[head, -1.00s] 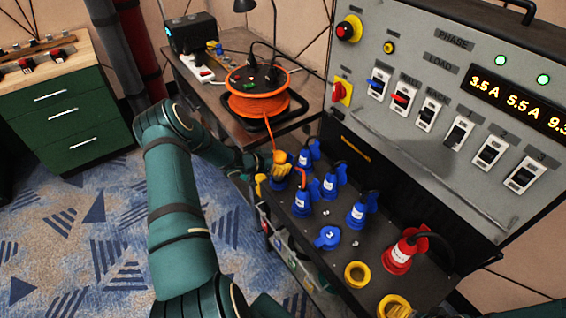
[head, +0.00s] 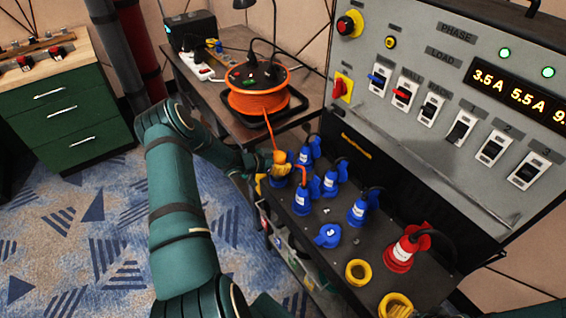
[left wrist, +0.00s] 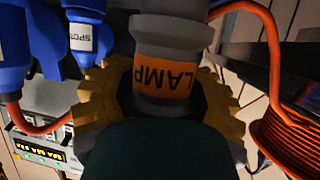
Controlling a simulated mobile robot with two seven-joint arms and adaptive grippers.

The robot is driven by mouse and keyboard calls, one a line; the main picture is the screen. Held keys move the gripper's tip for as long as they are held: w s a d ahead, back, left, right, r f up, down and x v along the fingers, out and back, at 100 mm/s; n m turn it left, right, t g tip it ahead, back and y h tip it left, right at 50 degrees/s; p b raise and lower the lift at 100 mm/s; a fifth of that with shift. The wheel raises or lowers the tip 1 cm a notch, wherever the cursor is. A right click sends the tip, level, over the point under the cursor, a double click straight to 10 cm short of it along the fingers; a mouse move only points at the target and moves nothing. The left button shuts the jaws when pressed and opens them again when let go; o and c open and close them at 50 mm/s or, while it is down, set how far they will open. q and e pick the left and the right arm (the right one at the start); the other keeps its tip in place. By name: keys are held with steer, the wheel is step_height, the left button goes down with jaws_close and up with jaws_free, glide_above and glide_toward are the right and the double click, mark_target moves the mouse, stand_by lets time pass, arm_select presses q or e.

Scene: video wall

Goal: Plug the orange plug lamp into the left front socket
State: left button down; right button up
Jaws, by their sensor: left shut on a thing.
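The orange plug lamp (head: 279,157) is upright at the far left end of the row of sockets on the black distribution box. In the left wrist view its grey body carries an orange "LAMP" label (left wrist: 164,77). My left gripper (head: 267,182) is shut on it, with yellow fingers (left wrist: 105,95) on both sides of the plug. The fingers and plug hide the joint, so I cannot tell whether the plug is seated. My right gripper is not in view.
Several blue plugs (head: 303,199) stand close to the right. A red plug (head: 403,250) and a yellow ring socket (head: 358,272) are nearer. An orange cable reel (head: 258,100) sits on the table behind, its cable running to the plug. The switch panel (head: 450,100) rises behind.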

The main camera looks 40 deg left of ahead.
mark_target(283, 154)
arm_select(q)
steer(key=shift+f+b, duration=0.6)
steer(key=shift+f, duration=0.1)
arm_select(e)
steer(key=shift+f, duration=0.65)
arm_select(q)
jaws_free()
steer(key=shift+r, duration=0.15)
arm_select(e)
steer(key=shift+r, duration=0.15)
arm_select(q)
steer(key=shift+r+p, duration=1.9)
steer(key=shift+r, duration=1)
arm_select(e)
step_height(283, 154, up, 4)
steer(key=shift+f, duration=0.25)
